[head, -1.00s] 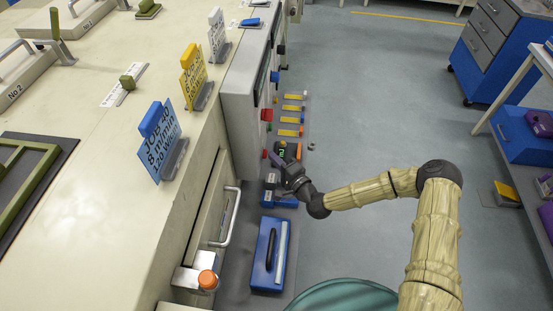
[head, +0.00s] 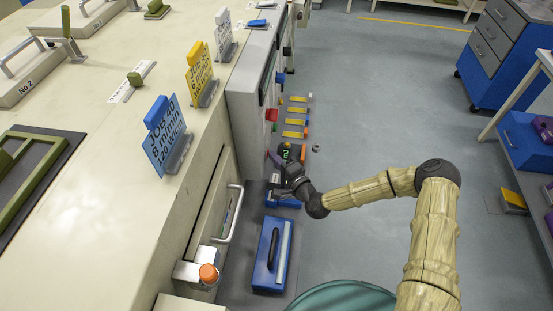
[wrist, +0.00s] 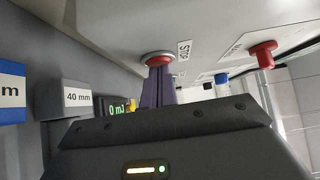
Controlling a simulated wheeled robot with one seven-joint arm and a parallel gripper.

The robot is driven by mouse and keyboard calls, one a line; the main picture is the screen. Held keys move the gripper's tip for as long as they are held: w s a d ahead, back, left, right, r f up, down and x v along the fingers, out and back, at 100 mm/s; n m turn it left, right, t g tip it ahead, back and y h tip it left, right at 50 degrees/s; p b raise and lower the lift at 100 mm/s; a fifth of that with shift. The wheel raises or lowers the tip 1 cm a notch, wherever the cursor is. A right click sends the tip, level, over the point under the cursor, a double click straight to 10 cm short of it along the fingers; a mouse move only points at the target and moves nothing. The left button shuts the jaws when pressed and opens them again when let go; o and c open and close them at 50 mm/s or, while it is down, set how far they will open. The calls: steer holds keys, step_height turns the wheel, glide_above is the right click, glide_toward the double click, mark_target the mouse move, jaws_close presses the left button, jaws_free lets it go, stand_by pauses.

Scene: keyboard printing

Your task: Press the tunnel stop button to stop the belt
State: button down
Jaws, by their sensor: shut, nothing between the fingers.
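The red round stop button (wrist: 158,57) sits in a pale ring on the machine panel in the wrist view, beside a label reading STOP (wrist: 184,50). My gripper (wrist: 158,76) has its purple fingers together, with nothing between them. Its tips are at the button's face and appear to touch it; how far the button is pressed in I cannot tell. In the head view my gripper (head: 273,157) reaches the lower front of the machine, and its fingers mostly hide the button.
A larger red knob (wrist: 263,50) and a blue button (wrist: 221,78) stick out farther along the panel. A blue case (head: 270,255) lies nearer me.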

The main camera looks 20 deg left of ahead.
steer(key=shift+d+r, duration=0.1)
steer(key=shift+d, duration=0.05)
steer(key=d+b, duration=0.1)
steer(key=d, duration=0.3)
steer(key=shift+w+d, duration=0.1)
steer(key=b+v, duration=0.1)
steer(key=v, duration=0.8)
steer(key=shift+b, duration=0.4)
steer(key=shift+w+d, duration=0.1)
